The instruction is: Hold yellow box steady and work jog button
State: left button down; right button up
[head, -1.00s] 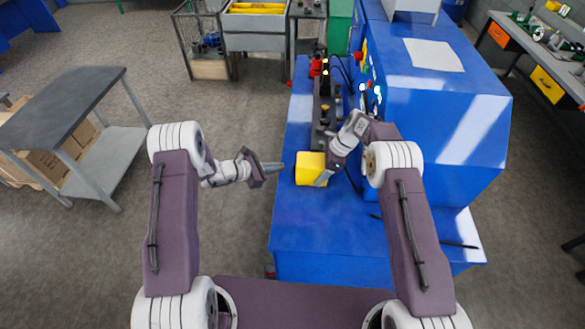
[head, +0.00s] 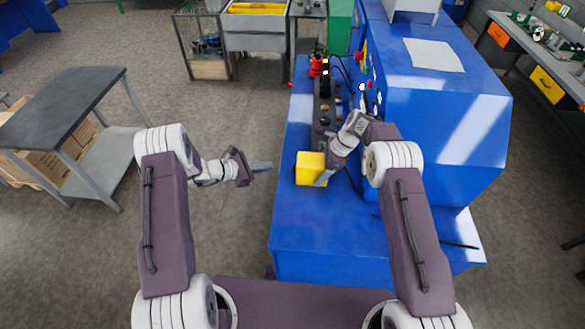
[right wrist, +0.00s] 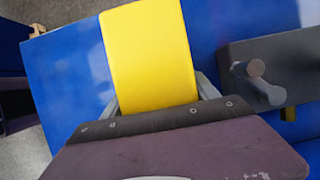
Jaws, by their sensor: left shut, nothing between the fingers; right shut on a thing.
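The yellow box (head: 311,167) sits on the blue bench top near its left edge. My right gripper (head: 323,178) is shut on it; in the right wrist view the yellow box (right wrist: 150,55) stands between the two grey fingers. My left gripper (head: 262,167) is shut and empty, out over the floor to the left of the bench, apart from the box. I cannot pick out the jog button for certain in these views.
The blue bench (head: 330,232) is clear in front. A dark fixture (head: 323,110) with knobs stands behind the box, and a tall blue machine housing (head: 440,110) rises to the right.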

jog(key=shift+f, duration=0.1)
jog(key=o, duration=1.6)
